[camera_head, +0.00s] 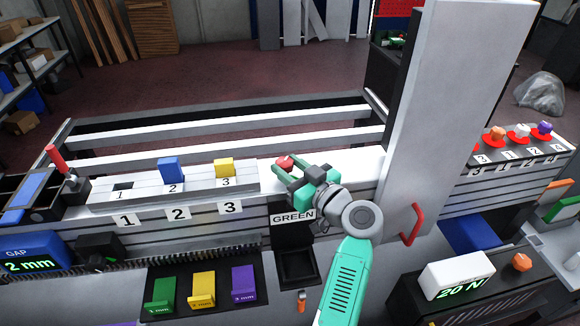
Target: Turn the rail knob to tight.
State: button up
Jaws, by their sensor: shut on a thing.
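My gripper (293,177) is over the white bar, just right of the yellow block. A small red piece (285,162) is between its fingertips, and the jaws are shut on it. Whether this piece is the rail knob cannot be told, and no "tight" mark can be read. The fingers hide what is under the piece. A black knob-like part (98,247) sits beside the gap display at the lower left. A small orange-topped part (301,301) stands below the GREEN label.
A blue block (171,169) and a yellow block (224,167) stand in slots 2 and 3; slot 1 is empty. A tall grey column (447,110) rises right of my gripper, with a red handle (412,225). A 20 N display (457,275) stands at the lower right.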

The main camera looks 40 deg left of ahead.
jog(key=m+t, duration=0.1)
jog(key=m+t+h+p, duration=0.1)
jog(key=t, duration=0.1)
jog(key=shift+s+a+r+t, duration=0.1)
jog(key=shift+s+r+t, duration=0.05)
jog(key=shift+s+t, duration=0.15)
jog(key=m+t+p, duration=0.1)
jog(key=m+t+h, duration=0.1)
jog(key=m+t+p, duration=0.1)
jog(key=shift+s+a+r+t+h+p, duration=0.1)
jog(key=shift+s+r+t+h+p, duration=0.05)
jog(key=shift+r+t+h+p, duration=0.2)
jog(key=m+t+h+p, duration=0.1)
jog(key=p, duration=0.1)
jog(key=shift+t+h+p, duration=0.25)
jog(key=shift+t+p, duration=0.1)
jog(key=shift+p, duration=0.05)
jog(key=m+t+h+p, duration=0.2)
jog(key=p, duration=0.3)
jog(key=shift+s+a, duration=0.15)
jog(key=shift+f+m+h+p, duration=0.1)
jog(key=shift+m+h+p, duration=0.2)
jog(key=shift+p, duration=0.1)
jog(key=shift+f+t+p, duration=0.3)
jog(key=shift+t, duration=0.1)
jog(key=o, duration=1)
jog(key=shift+f, duration=0.1)
jog(key=shift+f, duration=0.1)
